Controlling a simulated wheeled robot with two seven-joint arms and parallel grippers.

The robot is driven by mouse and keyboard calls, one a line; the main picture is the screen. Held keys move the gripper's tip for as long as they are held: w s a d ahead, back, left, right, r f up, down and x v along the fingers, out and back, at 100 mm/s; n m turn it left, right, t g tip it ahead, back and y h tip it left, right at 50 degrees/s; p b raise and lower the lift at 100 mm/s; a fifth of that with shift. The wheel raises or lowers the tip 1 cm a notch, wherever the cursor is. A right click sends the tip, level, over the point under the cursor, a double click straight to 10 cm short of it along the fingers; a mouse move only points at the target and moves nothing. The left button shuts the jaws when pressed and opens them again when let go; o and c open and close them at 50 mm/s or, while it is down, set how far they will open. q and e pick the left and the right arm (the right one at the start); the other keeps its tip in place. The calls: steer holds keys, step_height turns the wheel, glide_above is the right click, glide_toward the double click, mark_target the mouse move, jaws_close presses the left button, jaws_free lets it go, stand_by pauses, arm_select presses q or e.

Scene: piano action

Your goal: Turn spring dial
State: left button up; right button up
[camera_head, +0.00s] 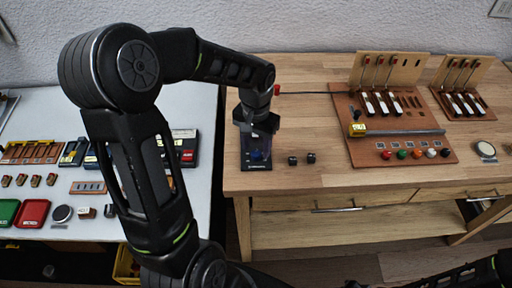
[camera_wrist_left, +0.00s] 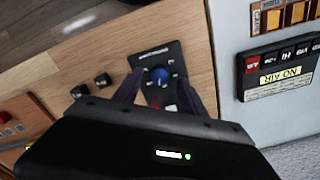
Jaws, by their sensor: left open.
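The spring dial is a blue knob (camera_wrist_left: 159,75) on a dark panel (camera_wrist_left: 172,56) lying on the wooden table. In the head view the panel (camera_head: 257,166) sits near the table's left edge, and the blue knob (camera_head: 257,155) shows just below my left gripper (camera_head: 258,128). In the left wrist view my left gripper (camera_wrist_left: 166,84) is open, with one dark finger on each side of the knob. I cannot tell whether the fingers touch it. My right gripper is not in view; only part of the right arm shows at the lower right.
Two small black cubes (camera_head: 301,160) stand right of the panel. A wooden piano-action board (camera_head: 420,150) with colored knobs lies further right. A white table (camera_head: 90,225) at left holds cases and small parts. A black box labelled NO AIR (camera_wrist_left: 282,68) shows in the wrist view.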

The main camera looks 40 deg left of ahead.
arm_select(q)
steer(key=shift+f, duration=0.9)
steer(key=shift+c, duration=0.4)
jaws_close()
